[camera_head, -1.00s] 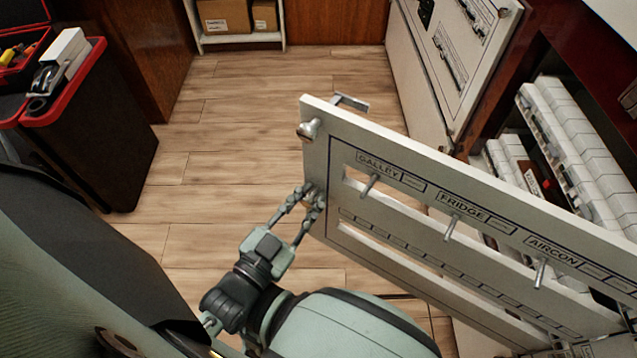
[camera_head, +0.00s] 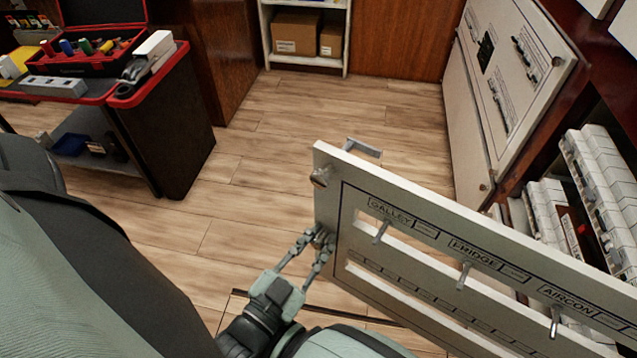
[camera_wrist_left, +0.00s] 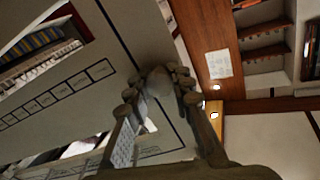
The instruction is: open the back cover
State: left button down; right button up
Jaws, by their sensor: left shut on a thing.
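A white cover panel (camera_head: 350,205) labelled GALLEY, FRIDGE and AIRCON stands swung out from the breaker cabinet, over the floor. It has long slots, metal pins and a latch bolt (camera_head: 321,177) at its upper free corner. My left gripper (camera_head: 319,241) is shut on a small knob at the panel's free edge. In the left wrist view the fingers close around the rounded knob (camera_wrist_left: 159,84), partly hiding it. I cannot tell which is called the back cover. My right gripper is not in view.
White breaker rows (camera_head: 600,190) show in the open cabinet at right. A dark cart (camera_head: 165,125) with a red-edged top and open toolbox (camera_head: 95,45) stands at left. A shelf with cardboard boxes (camera_head: 297,32) stands at the back. The wooden floor between is clear.

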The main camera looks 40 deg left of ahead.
pick_arm(q)
jog(key=c, duration=1.3)
grip_release()
jog(key=shift+s, duration=0.35)
jog(key=s, duration=1.1)
jog(key=shift+s+d, duration=0.15)
